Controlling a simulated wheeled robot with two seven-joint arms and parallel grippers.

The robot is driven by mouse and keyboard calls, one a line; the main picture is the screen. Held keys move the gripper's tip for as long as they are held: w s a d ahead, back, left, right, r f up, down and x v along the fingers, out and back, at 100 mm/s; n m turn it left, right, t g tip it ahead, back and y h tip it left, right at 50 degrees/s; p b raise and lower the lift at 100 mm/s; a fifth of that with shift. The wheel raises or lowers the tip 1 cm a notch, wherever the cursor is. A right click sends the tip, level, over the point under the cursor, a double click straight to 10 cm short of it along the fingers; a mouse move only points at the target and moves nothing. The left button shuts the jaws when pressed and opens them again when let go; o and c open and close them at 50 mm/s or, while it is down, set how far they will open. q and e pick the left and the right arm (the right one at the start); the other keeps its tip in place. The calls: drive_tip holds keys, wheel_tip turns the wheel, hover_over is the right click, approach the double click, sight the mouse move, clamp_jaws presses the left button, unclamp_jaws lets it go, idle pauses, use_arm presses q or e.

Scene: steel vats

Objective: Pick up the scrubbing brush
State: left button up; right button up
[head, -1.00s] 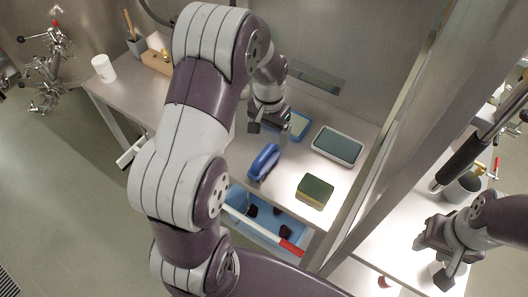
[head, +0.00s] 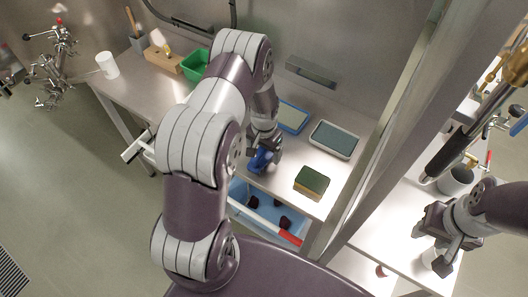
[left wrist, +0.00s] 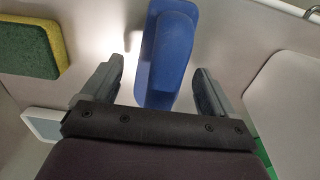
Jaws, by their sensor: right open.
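The blue scrubbing brush (head: 259,162) lies on the steel table near its front edge, partly hidden by my left gripper. My left gripper (head: 266,148) is right over it. In the left wrist view, the brush's blue body (left wrist: 170,55) stands between the two spread fingers, with a visible gap on each side, so the gripper is open and not closed on it. My right gripper (head: 437,240) is open and empty at the right, over the other table.
A green-and-yellow sponge (head: 311,183) lies right of the brush. A grey-green tray (head: 334,140) and a blue-rimmed tray (head: 293,117) lie behind. A green bin (head: 196,66) stands further left. A blue tub (head: 240,190) sits below the table edge. A steel post (head: 395,110) stands at right.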

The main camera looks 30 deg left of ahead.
use_arm(q)
drive_tip(key=c, duration=1.1)
drive_tip(key=shift+r, duration=0.15)
drive_tip(key=shift+r, duration=0.3)
wheel_tip(320, 180, up, 3)
drive_tip(key=shift+f+b, duration=0.15)
drive_tip(key=shift+b, duration=0.45)
drive_tip(key=w+d+r+b, duration=0.1)
drive_tip(key=d+r, duration=0.1)
drive_tip(key=d, duration=0.1)
drive_tip(key=w+d+r, duration=0.2)
drive_tip(key=d+r, duration=0.1)
drive_tip(key=d, duration=0.1)
drive_tip(key=w+d+r+b, duration=0.1)
drive_tip(key=d+r, duration=0.1)
drive_tip(key=d, duration=0.1)
drive_tip(key=shift+w+d+r+b, duration=0.3)
drive_tip(key=shift+w+b, duration=0.05)
drive_tip(key=shift+w, duration=0.05)
